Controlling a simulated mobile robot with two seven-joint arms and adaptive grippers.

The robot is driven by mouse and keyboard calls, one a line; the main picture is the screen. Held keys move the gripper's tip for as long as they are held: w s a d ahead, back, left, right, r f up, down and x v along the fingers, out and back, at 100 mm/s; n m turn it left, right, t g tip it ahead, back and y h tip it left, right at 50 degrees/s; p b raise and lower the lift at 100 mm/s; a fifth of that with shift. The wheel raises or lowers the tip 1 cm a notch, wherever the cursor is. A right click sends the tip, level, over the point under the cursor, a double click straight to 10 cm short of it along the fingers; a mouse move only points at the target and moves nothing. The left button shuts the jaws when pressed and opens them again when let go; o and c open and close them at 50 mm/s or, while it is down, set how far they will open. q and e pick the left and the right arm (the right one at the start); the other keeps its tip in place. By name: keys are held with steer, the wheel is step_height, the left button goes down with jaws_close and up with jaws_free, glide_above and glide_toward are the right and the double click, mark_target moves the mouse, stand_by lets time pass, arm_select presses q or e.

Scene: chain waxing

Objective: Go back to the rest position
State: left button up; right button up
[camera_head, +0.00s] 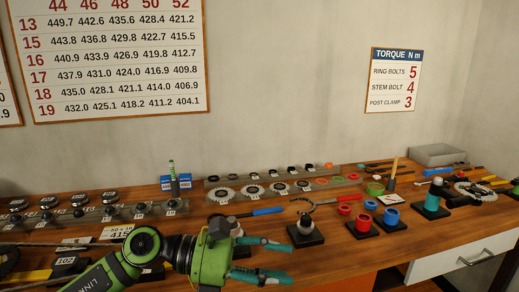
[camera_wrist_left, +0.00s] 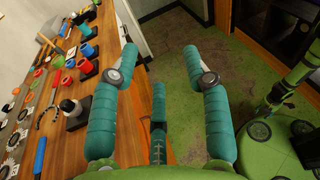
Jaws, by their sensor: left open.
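My left gripper (camera_head: 290,263) reaches in from the lower left in the head view, over the front of the wooden bench. Its teal fingers point right and stand apart with nothing between them. In the left wrist view my left gripper (camera_wrist_left: 160,55) also shows open and empty, with the green floor (camera_wrist_left: 175,20) beyond the fingertips. The wooden bench (camera_wrist_left: 75,148) lies to its left there.
A black stand with a grey round top (camera_head: 305,228) is close to the left fingertips. Red cups (camera_head: 362,222) and blue cups (camera_head: 391,215) stand further right. A blue-handled tool (camera_head: 262,211) lies behind the gripper. A white drawer (camera_head: 470,258) is at the lower right.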

arm_select(q)
steer(key=w+a+r+n+t, duration=0.2)
steer(key=w+a+n+t, duration=0.1)
steer(key=n+t, duration=0.75)
steer(key=w+a+r+n+t, duration=0.1)
steer(key=w+a+n+t, duration=0.1)
steer(key=n+t, duration=0.8)
steer(key=s+a+f+n+g+y, duration=0.1)
steer(key=a+f+n+g+y, duration=0.1)
steer(key=a+f+n+y, duration=0.65)
steer(key=a+f+n+g+y, duration=0.35)
steer(key=f+n+y, duration=0.25)
steer(key=f+n, duration=0.6)
steer(key=s+a+f+n+g+y, duration=0.1)
steer(key=s+a+f+n+g, duration=0.2)
steer(key=s+f+n+g, duration=0.65)
steer(key=s+a+f+g+y, duration=0.15)
steer(key=s+f, duration=0.55)
steer(key=s, duration=0.8)
step_height(320, 180, down, 23)
steer(key=s+g+h, duration=0.1)
steer(key=s+g, duration=0.1)
steer(key=s+a+f, duration=0.3)
steer(key=s+f, duration=1)
steer(key=s, duration=0.2)
steer(key=shift+s+a+f+g, duration=0.2)
steer(key=shift+f+g, duration=0.05)
steer(key=shift+g, duration=0.15)
arm_select(e)
steer(key=shift+s, duration=0.4)
